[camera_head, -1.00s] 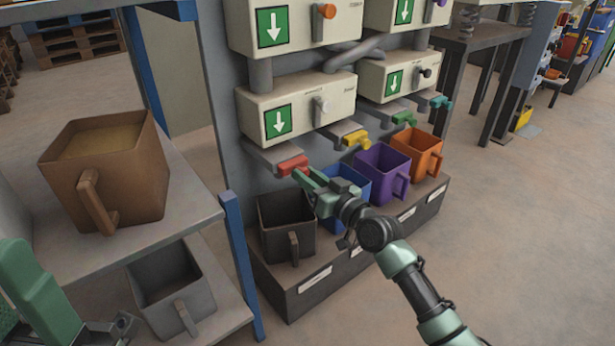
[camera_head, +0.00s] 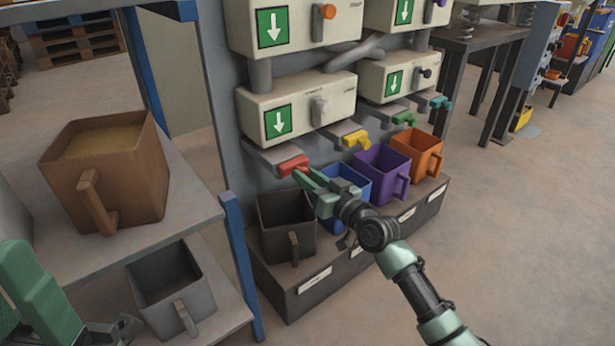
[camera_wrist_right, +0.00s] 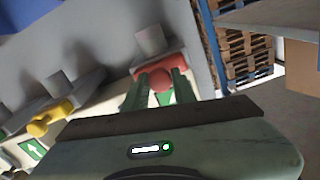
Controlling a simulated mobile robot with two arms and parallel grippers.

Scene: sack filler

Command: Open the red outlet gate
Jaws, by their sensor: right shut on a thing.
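The red outlet gate (camera_head: 293,166) sits under the lower left cream machine box (camera_head: 298,108), above the black bin (camera_head: 286,222). My right gripper (camera_head: 305,176) reaches it from the lower right. In the right wrist view the red gate (camera_wrist_right: 160,68) has a round knob (camera_wrist_right: 160,82), and the fingers of my right gripper (camera_wrist_right: 160,90) are shut on this knob, one on each side. My left arm (camera_head: 40,300) shows at the lower left edge; the fingertips of its gripper cannot be made out clearly.
Yellow (camera_head: 356,139), green (camera_head: 403,119) and teal (camera_head: 440,102) gates stand to the right. Below are blue (camera_head: 352,190), purple (camera_head: 383,172) and orange (camera_head: 417,155) bins. A shelf at left holds a brown filled bin (camera_head: 110,175) and a grey bin (camera_head: 168,285). Floor at right is free.

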